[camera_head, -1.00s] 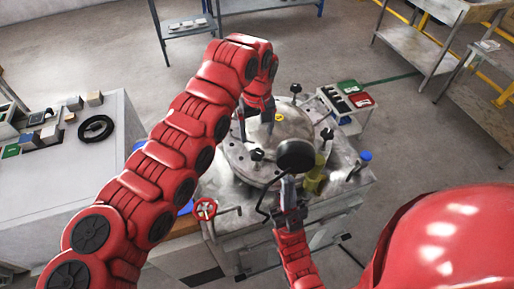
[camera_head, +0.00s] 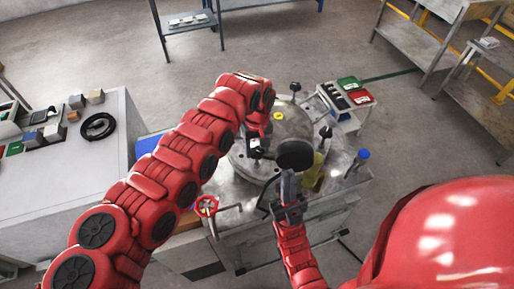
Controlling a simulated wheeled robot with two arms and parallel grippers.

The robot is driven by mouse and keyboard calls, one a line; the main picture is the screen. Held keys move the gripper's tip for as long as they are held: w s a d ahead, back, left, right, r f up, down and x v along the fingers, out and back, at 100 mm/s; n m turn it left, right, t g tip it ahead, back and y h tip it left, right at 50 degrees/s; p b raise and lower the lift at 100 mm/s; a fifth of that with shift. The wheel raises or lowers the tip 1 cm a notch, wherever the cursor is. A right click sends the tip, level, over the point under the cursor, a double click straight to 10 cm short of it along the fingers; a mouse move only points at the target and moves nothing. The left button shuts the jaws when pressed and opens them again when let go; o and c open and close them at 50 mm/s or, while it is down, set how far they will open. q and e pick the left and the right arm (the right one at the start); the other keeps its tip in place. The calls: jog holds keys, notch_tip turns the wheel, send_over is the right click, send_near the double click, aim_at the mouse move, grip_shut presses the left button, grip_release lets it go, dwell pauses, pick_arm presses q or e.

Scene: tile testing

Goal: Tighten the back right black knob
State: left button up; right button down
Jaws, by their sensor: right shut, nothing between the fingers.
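The round metal lid (camera_head: 285,125) sits on the test rig, with a yellow spot near its middle. One black knob (camera_head: 295,87) stands upright at the lid's back edge, right of my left arm. Another black knob (camera_head: 326,132) is at its right edge. My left gripper (camera_head: 256,142) points down over the lid's left part, apart from the back knob; its fingers are too hidden to read. A dark knob shows close beside it. My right gripper (camera_head: 289,184) is shut and empty at the rig's front, just below a large black disc (camera_head: 295,155).
A box with green and red panels (camera_head: 349,97) stands behind right. A grey bench (camera_head: 70,170) with a black cable coil (camera_head: 97,126) is at left.

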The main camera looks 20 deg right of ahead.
pick_arm(q)
grip_shut()
jog(key=shift+f+m+b, duration=0.25)
jog(key=shift+m+b, duration=1.55)
jog(key=shift+b, duration=0.05)
jog(key=m+b, duration=0.4)
jog(key=m, duration=0.1)
jog(key=shift+r, duration=0.1)
jog(key=m+b, duration=0.3)
jog(key=m, duration=0.2)
jog(key=m+b, duration=0.1)
jog(key=m, duration=0.3)
jog(key=shift+r+b, duration=0.15)
jog(key=shift+b, duration=0.2)
jog(key=shift+m, duration=0.3)
jog(key=o, duration=0.5)
grip_release()
